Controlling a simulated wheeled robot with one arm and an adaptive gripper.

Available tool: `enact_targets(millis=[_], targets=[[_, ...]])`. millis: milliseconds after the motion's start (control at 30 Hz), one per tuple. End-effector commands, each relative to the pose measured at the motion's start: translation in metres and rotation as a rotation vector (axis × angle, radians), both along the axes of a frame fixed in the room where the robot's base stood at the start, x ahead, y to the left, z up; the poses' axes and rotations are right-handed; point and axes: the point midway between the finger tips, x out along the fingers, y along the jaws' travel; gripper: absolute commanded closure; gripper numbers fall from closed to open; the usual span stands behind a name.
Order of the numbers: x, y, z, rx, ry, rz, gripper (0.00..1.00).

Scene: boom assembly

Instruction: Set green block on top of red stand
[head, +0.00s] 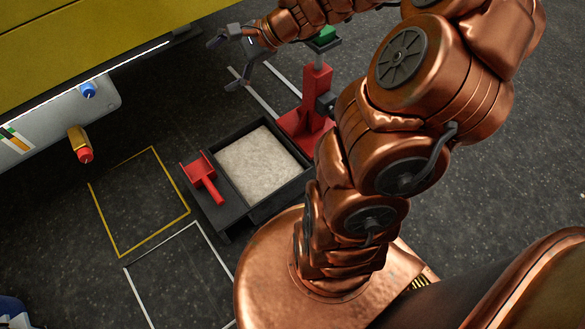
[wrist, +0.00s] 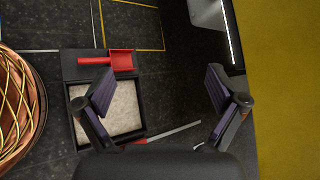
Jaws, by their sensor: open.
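The green block (head: 325,35) sits on the dark top plate of the red stand (head: 317,88) in the head view. My copper arm hides part of the block's surroundings and the stand's right side. My gripper (head: 228,62) is open and empty, up and to the left of the stand, apart from the block. In the wrist view my gripper (wrist: 160,88) has its two fingers spread wide with nothing between them. The green block does not show in the wrist view.
A black tray of pale grit (head: 258,165) stands in front of the stand, with a red scoop (head: 204,178) at its left. A yellow floor outline (head: 187,193) lies left of it. A yellow body (head: 90,40) overhangs the upper left. Dark floor is clear at right.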

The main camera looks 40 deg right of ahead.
Motion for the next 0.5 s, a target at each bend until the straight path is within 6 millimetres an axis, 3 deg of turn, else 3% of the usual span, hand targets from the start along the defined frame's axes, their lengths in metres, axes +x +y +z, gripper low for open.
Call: enact_targets(millis=[33, 100, 200, 333, 500], targets=[[-0.019, 0.031, 0.0, -0.07, -0.009, 0.13, 0.05], [-0.05, 0.064, -0.004, -0.156, -0.015, 0.306, 0.05], [-0.097, 0.095, -0.01, -0.28, -0.023, 0.542, 0.05], [-0.161, 0.113, -0.02, -0.428, -0.016, 0.838, 0.05], [-0.237, 0.102, -0.029, -0.609, 0.016, 1.185, 0.05]])
